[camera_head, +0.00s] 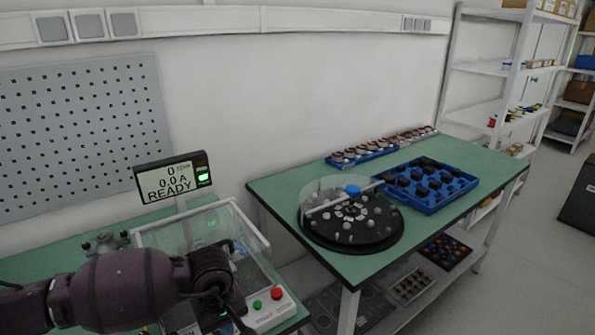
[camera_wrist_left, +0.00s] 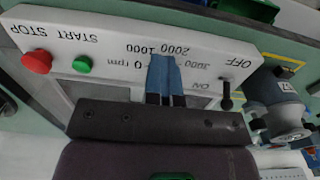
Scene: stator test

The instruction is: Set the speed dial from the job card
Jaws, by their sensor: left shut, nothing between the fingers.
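The white control panel (camera_wrist_left: 120,50) shows upside down in the left wrist view, with the printed marks 0 rpm, 1000, 2000 and 3000 around the speed dial's place. My left gripper (camera_wrist_left: 166,66) is shut, its blue fingertips over the middle of these marks. The fingers hide the dial, so its setting and any contact cannot be told. In the head view my left arm (camera_head: 130,285) reaches over the panel (camera_head: 268,312), and its fingertips are not clear. The display (camera_head: 172,179) reads 0, 0.0 A and READY. I cannot make out a job card. My right gripper is not in view.
A red STOP button (camera_wrist_left: 37,62) and a green START button (camera_wrist_left: 82,65) lie on one side of the fingers, a black ON/OFF lever (camera_wrist_left: 227,96) on the other. A grey motor-like part (camera_wrist_left: 278,103) stands beside the panel. A clear guard (camera_head: 262,238) stands behind it.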

